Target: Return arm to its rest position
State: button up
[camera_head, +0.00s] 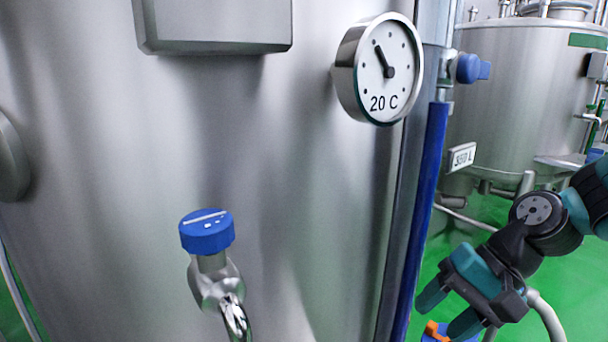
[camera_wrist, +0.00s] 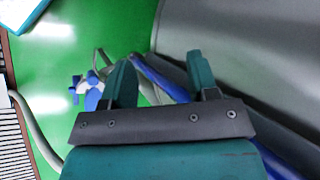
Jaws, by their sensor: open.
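My gripper (camera_head: 448,314) is at the lower right in the head view, pointing down and to the left, to the right of the blue pipe. It is open, with its two teal fingers apart. In the wrist view my gripper (camera_wrist: 162,78) shows its fingers spread, with green floor and a blue pipe behind the gap. Nothing is held between them. My arm reaches in from the right edge of the head view.
A large steel tank (camera_head: 290,200) fills the left, with a blue-capped tap (camera_head: 207,232) and a dial gauge (camera_head: 388,70) reading 20 C. A blue pipe (camera_head: 425,200) runs beside it. Another tank (camera_head: 520,100) stands behind. Green floor (camera_head: 560,275) shows at right.

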jog(key=s+a+r+n+h, duration=0.3)
jog(key=s+a+r+n, duration=0.35)
jog(key=s+n, duration=0.45)
notch_tip(320, 180, up, 16)
jog(key=p, duration=1.5)
jog(key=shift+s+f+n, duration=0.15)
jog(key=shift+s+n, duration=0.15)
